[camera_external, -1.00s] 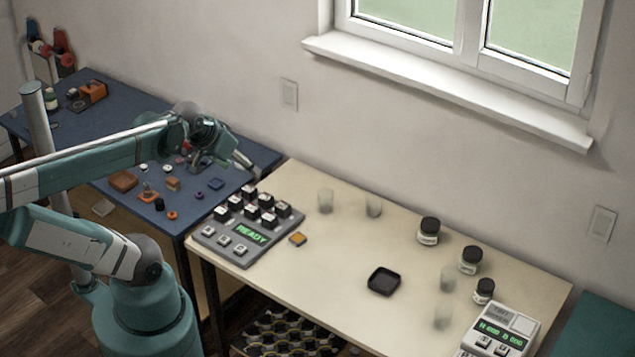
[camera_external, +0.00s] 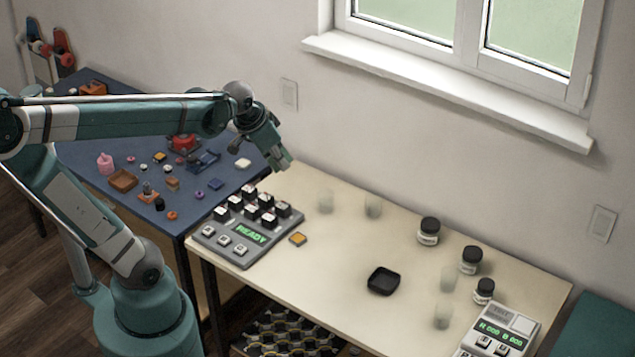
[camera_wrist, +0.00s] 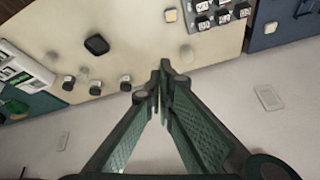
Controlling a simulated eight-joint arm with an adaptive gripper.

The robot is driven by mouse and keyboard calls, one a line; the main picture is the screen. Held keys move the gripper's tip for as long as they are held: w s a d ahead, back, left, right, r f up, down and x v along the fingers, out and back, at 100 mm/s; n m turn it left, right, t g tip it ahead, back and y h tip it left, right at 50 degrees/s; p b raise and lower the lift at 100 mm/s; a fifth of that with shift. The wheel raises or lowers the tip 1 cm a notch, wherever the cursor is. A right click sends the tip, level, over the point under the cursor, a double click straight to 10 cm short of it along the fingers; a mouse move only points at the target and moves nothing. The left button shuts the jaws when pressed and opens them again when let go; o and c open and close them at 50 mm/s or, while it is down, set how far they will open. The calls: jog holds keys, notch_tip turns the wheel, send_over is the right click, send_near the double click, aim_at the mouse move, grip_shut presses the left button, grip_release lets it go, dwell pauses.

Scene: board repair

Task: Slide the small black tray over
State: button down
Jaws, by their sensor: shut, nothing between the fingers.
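The small black tray (camera_external: 383,281) is a shallow, rounded square on the cream table, right of its middle. It also shows in the wrist view (camera_wrist: 97,45), at the upper left. My gripper (camera_external: 288,166) is above the back left edge of the cream table, well left of the tray and apart from it. In the wrist view my gripper (camera_wrist: 160,70) has its fingertips together with nothing between them.
Several black-lidded jars (camera_external: 428,231) and faint clear glasses (camera_external: 373,206) stand behind and right of the tray. A grey keypad device (camera_external: 247,232) sits at the table's left, an orange-topped square (camera_external: 298,239) beside it. A white display device (camera_external: 499,333) is at the right.

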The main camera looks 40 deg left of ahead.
jog(key=w+d+f+m+g, duration=0.25)
jog(key=w+d, duration=0.35)
jog(key=d, duration=0.3)
jog(key=m+g+b, duration=0.3)
jog(key=m, duration=0.8)
send_over(403, 296)
jog(key=d, duration=0.4)
notch_tip(403, 296, down, 24)
jog(key=shift+f+y, duration=0.15)
jog(key=shift+y, duration=0.25)
notch_tip(403, 296, down, 10)
jog(key=shift+b, duration=1.15)
jog(key=shift+a, duration=0.9)
jog(key=shift+a+b, duration=0.3)
jog(key=shift+a, duration=0.8)
